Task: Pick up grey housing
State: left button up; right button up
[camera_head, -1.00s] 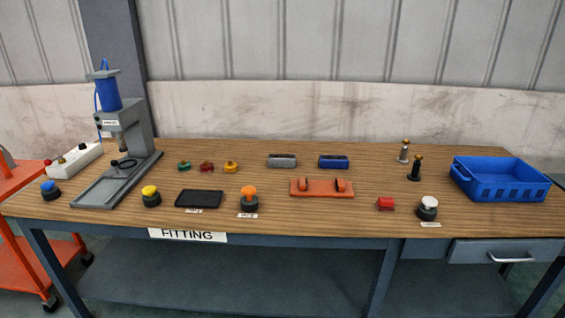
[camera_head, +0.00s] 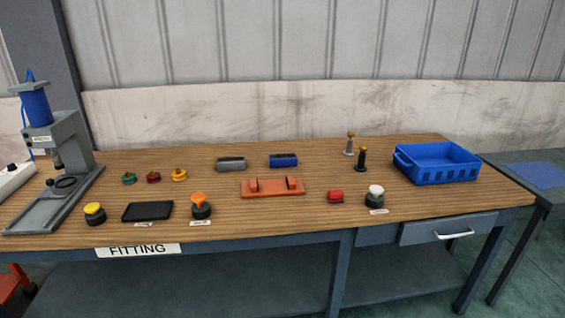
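The grey housing (camera_head: 231,164) is a short grey cylinder-like block with a dark top. It lies on the wooden table (camera_head: 330,215) toward the back, left of the table's middle. A blue housing (camera_head: 283,161) of similar shape lies just to its right, apart from it. Neither of my grippers shows in the head view.
An orange fixture (camera_head: 272,188) sits in front of the housings. Small coloured parts (camera_head: 179,175) lie to the left. A press (camera_head: 61,160) stands at the left end, a blue crate (camera_head: 437,164) at the right. A black pad (camera_head: 148,211) and push buttons (camera_head: 201,207) line the front.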

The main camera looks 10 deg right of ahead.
aim_at(238, 162)
jog(key=i+j, duration=0.15)
jog(key=i, duration=0.35)
jog(key=i+j+u, duration=0.15)
jog(key=i, duration=0.4)
jog(key=u, duration=1.15)
jog(key=i+l, duration=0.05)
